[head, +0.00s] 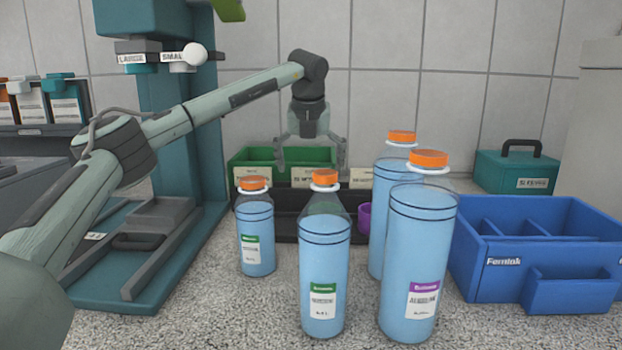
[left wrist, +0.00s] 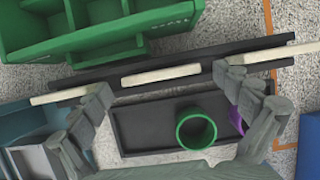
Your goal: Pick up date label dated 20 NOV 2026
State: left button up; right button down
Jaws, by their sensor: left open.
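Three cream date labels stand in a row on the black rack: a left one (head: 255,184), a middle one (head: 307,178) and a right one (head: 361,178). Their print is too small to read for certain. My left gripper (head: 311,160) is open and points down above the middle label in the head view. In the left wrist view, the left gripper (left wrist: 163,84) has its fingers on either side of the middle label (left wrist: 160,75), apart from it. The left label (left wrist: 62,94) and right label (left wrist: 275,53) lie outside the fingers. My right gripper is not in view.
A green bin (head: 285,157) stands behind the rack. Several orange-capped blue bottles (head: 323,270) stand in front. A blue caddy (head: 540,240) is at right, a teal press (head: 165,130) at left.

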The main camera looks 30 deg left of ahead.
pick_arm(q)
jog(key=shift+x, duration=1)
jog(key=shift+w+f, duration=0.1)
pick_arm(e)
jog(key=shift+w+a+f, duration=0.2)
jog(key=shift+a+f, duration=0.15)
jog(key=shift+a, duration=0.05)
pick_arm(q)
jog(key=c, duration=1.1)
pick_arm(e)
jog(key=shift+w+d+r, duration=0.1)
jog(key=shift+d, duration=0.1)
